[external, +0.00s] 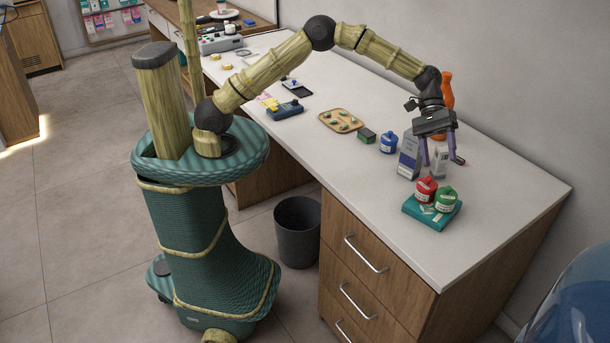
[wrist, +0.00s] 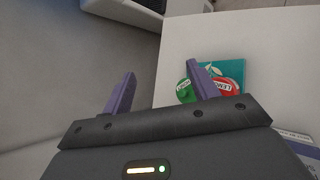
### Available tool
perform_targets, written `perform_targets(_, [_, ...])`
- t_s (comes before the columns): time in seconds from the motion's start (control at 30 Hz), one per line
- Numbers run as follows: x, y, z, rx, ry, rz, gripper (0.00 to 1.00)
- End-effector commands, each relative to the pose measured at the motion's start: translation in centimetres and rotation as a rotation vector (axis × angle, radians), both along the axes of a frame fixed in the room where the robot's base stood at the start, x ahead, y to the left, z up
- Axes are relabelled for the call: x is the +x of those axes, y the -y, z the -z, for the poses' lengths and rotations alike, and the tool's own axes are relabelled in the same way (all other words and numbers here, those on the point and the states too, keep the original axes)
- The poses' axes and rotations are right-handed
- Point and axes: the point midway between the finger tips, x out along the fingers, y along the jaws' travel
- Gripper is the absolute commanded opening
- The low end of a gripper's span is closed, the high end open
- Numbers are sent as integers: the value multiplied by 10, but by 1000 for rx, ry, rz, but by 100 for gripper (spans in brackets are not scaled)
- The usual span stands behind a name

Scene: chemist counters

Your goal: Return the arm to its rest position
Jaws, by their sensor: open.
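My arm reaches out over the white counter (external: 500,190), bent at the elbow, with its end pointing down. My gripper (external: 440,162) is open and above the counter near the wall side. Its two purple fingers are apart in the wrist view (wrist: 160,88), with nothing seen held between them. In the external view a small white box (external: 440,160) stands behind or between the fingers; I cannot tell whether they touch it.
A grey-white carton (external: 409,157) stands left of my gripper, then a blue jar (external: 388,143), a green box (external: 366,136) and a wooden tray (external: 330,122). An orange bottle (external: 447,92) stands behind my wrist. The counter's right end is clear. A bin (external: 298,232) stands on the floor.

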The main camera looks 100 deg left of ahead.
Motion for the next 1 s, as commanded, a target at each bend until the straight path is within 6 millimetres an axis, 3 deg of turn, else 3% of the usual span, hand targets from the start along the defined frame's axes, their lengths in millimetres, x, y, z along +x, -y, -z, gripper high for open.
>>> perform_targets(0.1, [-35,13,6,167,36,85,59])
perform_targets(0.3, [-96,11,16,422,108,231,59])
perform_targets(0.7, [-234,-30,13,822,264,553,59])
perform_targets(0.9, [-307,-50,11,950,347,721,59])
perform_targets(1.0, [-334,-56,12,982,380,784,59])
